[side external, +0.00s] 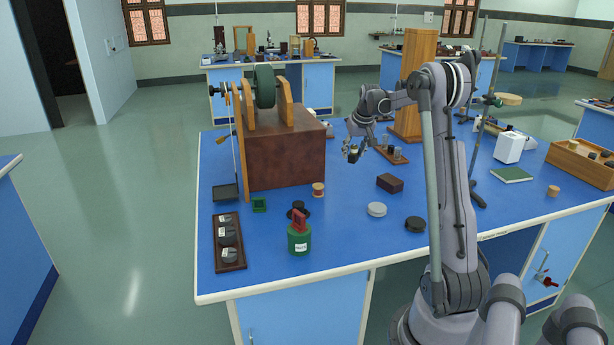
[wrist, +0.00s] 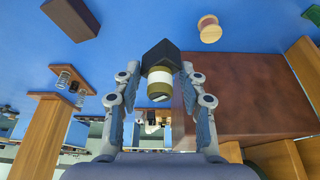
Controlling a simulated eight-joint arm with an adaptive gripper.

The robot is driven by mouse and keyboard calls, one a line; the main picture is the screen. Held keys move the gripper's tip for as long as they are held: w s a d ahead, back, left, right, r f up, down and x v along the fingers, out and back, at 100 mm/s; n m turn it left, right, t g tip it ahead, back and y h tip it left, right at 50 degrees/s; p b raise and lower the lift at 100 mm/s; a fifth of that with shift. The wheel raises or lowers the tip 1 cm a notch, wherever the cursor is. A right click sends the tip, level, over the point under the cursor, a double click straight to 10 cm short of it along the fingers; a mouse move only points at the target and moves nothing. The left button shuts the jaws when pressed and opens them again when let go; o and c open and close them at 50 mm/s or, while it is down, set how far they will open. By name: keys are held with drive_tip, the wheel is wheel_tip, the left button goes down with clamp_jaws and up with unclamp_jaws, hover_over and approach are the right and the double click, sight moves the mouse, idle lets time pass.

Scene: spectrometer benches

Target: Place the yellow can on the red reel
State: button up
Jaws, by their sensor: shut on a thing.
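The yellow can (wrist: 159,82), olive-yellow with a white band, is between the fingers of my gripper (wrist: 161,76) in the wrist view. A black angular shape (wrist: 161,54) shows right beyond the can; I cannot tell whether it is part of it. In the side view my gripper (side external: 353,151) is above the blue bench, right of the brown box, and the can is small there. The red reel (side external: 318,189), a small spool with a pale middle, stands on the bench in front of the box. It also shows at the upper right of the wrist view (wrist: 209,29).
The large brown box (side external: 285,155) carries a green wheel. A dark red-brown block (side external: 390,183), a grey disc (side external: 377,209), a black disc (side external: 415,224) and a green canister (side external: 299,240) stand around the reel. Bare bench lies between the reel and the block.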

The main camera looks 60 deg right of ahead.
drive_tip(key=w+a+f, duration=0.1)
drive_tip(key=w+f, duration=0.1)
drive_tip(key=w, duration=0.1)
drive_tip(key=w+a+f, duration=0.1)
drive_tip(key=w+f, duration=0.1)
drive_tip(key=w, duration=0.2)
drive_tip(key=w+f, duration=0.2)
drive_tip(key=w, duration=0.2)
drive_tip(key=shift+w+a+f, duration=0.2)
drive_tip(key=shift+a+f, duration=0.2)
drive_tip(key=shift+f, duration=2.05)
drive_tip(key=shift+f, duration=0.1)
drive_tip(key=o, duration=1.1)
